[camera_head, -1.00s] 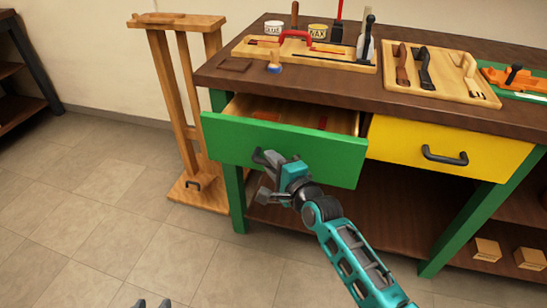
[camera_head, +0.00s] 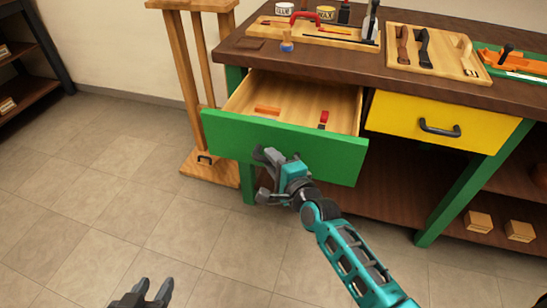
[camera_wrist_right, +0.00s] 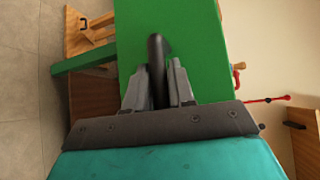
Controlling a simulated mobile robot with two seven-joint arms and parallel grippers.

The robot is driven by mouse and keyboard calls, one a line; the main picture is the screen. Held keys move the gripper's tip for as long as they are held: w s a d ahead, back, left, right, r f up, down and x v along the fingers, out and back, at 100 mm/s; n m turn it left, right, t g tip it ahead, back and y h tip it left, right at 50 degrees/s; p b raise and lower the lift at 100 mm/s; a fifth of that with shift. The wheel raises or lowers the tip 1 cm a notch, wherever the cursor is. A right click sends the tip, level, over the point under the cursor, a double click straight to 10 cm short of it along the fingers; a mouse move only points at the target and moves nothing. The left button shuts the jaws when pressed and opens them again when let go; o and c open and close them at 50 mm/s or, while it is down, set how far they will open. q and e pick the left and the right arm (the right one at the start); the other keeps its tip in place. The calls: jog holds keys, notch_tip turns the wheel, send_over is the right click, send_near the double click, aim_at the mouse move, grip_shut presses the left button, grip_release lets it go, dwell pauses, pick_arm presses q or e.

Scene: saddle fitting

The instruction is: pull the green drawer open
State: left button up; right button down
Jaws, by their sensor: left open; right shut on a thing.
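The green drawer (camera_head: 230,139) is pulled well out of the workbench in the head view. An orange block and a red-ended item lie inside it. My right gripper (camera_head: 266,172) is at the drawer's front, shut on the black handle. The right wrist view shows the dark handle (camera_wrist_right: 157,72) between the fingers of the right gripper (camera_wrist_right: 157,88), against the green front (camera_wrist_right: 190,40). In the head view the gripper hides most of the handle. My left gripper (camera_head: 143,292) is open and empty over the floor at the bottom left, away from the drawer.
The yellow drawer (camera_head: 460,124) beside it is closed. The workbench top (camera_head: 350,62) holds tool boards, jars and a plane. A wooden stand (camera_head: 190,70) stands close to the bench's left side. The tiled floor in front and to the left is clear.

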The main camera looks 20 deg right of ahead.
pick_arm(q)
jog(key=shift+d, duration=0.1)
pick_arm(e)
jog(key=c, duration=1.1)
grip_release()
pick_arm(q)
jog(key=shift+s+a+r+p, duration=0.2)
jog(key=shift+s+a+p, duration=0.3)
jog(key=shift+p, duration=0.65)
pick_arm(e)
jog(key=v, duration=1.3)
pick_arm(q)
jog(key=shift+w+r, duration=0.2)
jog(key=shift+w, duration=0.1)
pick_arm(e)
jog(key=shift+a+f, duration=0.1)
